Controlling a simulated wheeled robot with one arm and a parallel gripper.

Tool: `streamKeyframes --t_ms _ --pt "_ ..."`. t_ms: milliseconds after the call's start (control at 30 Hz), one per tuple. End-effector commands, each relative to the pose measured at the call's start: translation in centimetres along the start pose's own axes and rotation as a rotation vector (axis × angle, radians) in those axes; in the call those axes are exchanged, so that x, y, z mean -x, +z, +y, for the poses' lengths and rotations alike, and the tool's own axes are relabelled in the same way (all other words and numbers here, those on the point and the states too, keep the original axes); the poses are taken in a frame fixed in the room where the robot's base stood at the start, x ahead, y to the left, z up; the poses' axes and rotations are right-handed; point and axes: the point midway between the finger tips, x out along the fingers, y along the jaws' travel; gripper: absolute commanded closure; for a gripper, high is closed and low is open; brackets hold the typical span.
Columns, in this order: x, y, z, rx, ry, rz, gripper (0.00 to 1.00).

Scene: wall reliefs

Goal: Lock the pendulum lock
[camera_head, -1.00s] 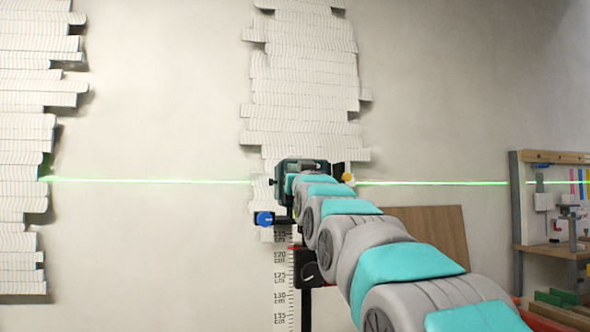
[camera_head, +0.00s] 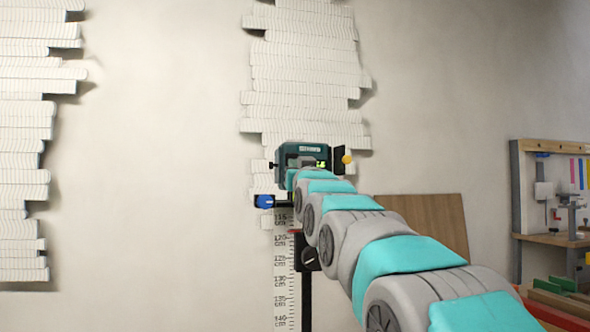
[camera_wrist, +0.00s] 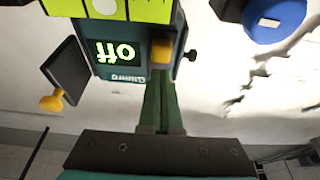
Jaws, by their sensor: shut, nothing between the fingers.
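The laser level, a dark teal box (camera_head: 303,148), stands on a post in front of the wall in the head view. In the wrist view it appears upside down, with a lit "off" display (camera_wrist: 115,52) and an orange slider (camera_wrist: 161,52) beside it, likely the pendulum lock. My gripper (camera_wrist: 158,82) is shut and empty, its fingertips at the orange slider, touching or very close. In the head view my arm hides the fingers. A black side plate with a yellow knob (camera_head: 346,159) is on the level's right; it also shows in the wrist view (camera_wrist: 52,103).
A blue knob (camera_head: 264,201) sits below left of the level; the wrist view shows it close by (camera_wrist: 275,22). A vertical cm scale (camera_head: 283,270) runs beside the post. White layered reliefs (camera_head: 305,70) cover wall parts. A workbench (camera_head: 555,240) stands at right.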

Motion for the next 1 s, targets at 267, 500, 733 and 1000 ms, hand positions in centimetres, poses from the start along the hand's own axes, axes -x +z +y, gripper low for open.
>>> streamKeyframes --t_ms 267,500,733,1000 --pt "-0.3 -3.3 0.1 0.000 0.001 0.009 1.00" --pt "1.4 -2.7 0.1 0.000 0.001 0.003 1.00" --pt "3.8 -2.8 0.1 0.001 0.001 0.004 1.00" --pt "7.5 -2.8 0.1 0.001 0.001 0.005 1.00"
